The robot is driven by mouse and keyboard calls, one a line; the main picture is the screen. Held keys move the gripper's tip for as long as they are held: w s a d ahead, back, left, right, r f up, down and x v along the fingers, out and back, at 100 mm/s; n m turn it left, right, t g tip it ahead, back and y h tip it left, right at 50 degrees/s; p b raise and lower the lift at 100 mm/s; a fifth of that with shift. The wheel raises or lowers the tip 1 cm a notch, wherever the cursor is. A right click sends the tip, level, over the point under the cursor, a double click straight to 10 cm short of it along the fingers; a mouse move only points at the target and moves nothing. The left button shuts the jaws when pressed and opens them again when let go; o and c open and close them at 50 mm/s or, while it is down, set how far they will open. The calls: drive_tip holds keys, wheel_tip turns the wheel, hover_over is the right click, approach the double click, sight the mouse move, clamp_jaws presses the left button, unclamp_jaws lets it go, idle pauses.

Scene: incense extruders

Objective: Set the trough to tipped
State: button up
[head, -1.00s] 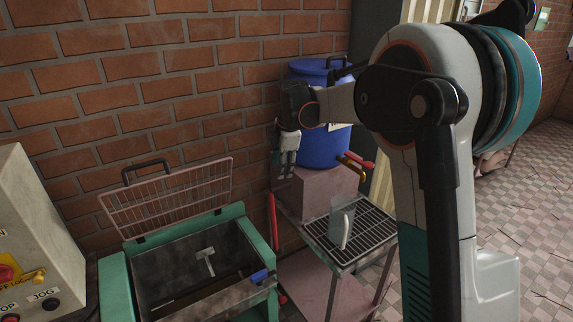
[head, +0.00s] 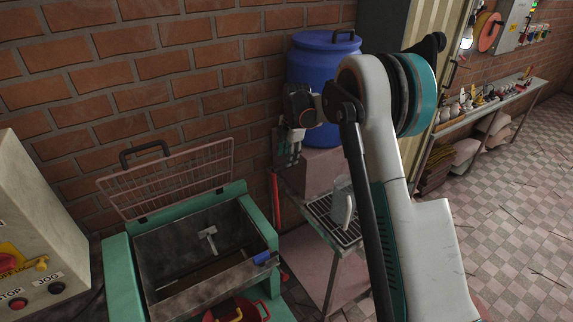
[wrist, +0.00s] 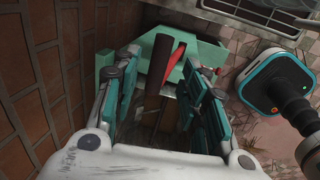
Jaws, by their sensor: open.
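The trough (head: 160,258) is a dark grey, open-topped metal box set in a green machine frame (head: 262,228) in the head view. Its mouth faces up, and a pale T-shaped piece (head: 208,238) shows inside. A red upright lever (head: 275,196) stands at the frame's right back side. My gripper (head: 291,156) is above and a little right of the lever, by the brick wall. In the wrist view my gripper (wrist: 160,82) has its fingers apart. A dark red bar (wrist: 160,62) and a brighter red strip (wrist: 174,62) show beyond the gap, with green machine parts behind.
A wire mesh guard (head: 175,178) stands raised behind the trough. A blue barrel (head: 311,72) sits on a pinkish block, with a grated stand (head: 320,212) in front. A control box (head: 30,225) is at left.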

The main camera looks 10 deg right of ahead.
drive_tip(key=f, duration=0.3)
drive_tip(key=w+f, duration=0.1)
drive_tip(key=shift+a+f, duration=0.2)
drive_tip(key=shift+f, duration=0.2)
drive_tip(key=shift+s, duration=0.1)
clamp_jaws()
